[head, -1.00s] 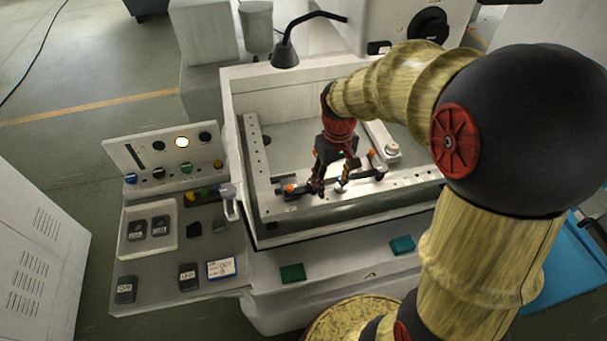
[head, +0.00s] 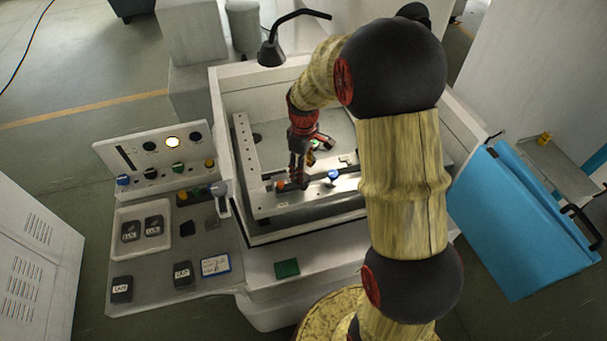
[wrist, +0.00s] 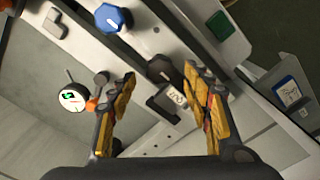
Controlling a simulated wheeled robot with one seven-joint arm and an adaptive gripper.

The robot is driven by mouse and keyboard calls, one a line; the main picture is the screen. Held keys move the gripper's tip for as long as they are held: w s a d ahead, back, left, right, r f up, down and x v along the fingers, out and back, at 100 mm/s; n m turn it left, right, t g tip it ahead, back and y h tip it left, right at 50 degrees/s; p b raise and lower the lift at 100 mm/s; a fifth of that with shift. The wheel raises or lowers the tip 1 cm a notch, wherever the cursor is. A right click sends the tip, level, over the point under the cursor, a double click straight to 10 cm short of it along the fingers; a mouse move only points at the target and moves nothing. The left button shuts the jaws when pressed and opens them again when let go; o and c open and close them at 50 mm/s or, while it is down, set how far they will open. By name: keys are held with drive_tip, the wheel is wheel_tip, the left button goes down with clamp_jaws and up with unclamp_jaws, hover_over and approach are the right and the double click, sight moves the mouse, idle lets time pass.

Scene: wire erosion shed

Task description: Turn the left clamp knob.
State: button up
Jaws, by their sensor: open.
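A dark clamp (wrist: 161,70) with a knob-like top and a pale label (wrist: 175,95) lies between and below the fingers in the wrist view. A blue knob (wrist: 113,17) sits on the same metal rail, up and left of it; it also shows in the head view (head: 334,175), right of my gripper. An orange-ended part (head: 281,184) shows at the rail's left end. My gripper (head: 297,181) points down over the rail's left part; in the wrist view (wrist: 160,95) its yellow-padded fingers are apart and empty. Whether a finger touches the clamp cannot be told.
A round dial with a green mark (wrist: 72,97) stands close beside the left finger. The machine tub's walls (head: 226,105) surround the rail. A control panel (head: 160,160) and a tray (head: 117,248) are at the left.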

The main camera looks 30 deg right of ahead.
drive_tip(key=shift+f, duration=1.4)
drive_tip(key=shift+c, duration=0.9)
drive_tip(key=c, duration=1)
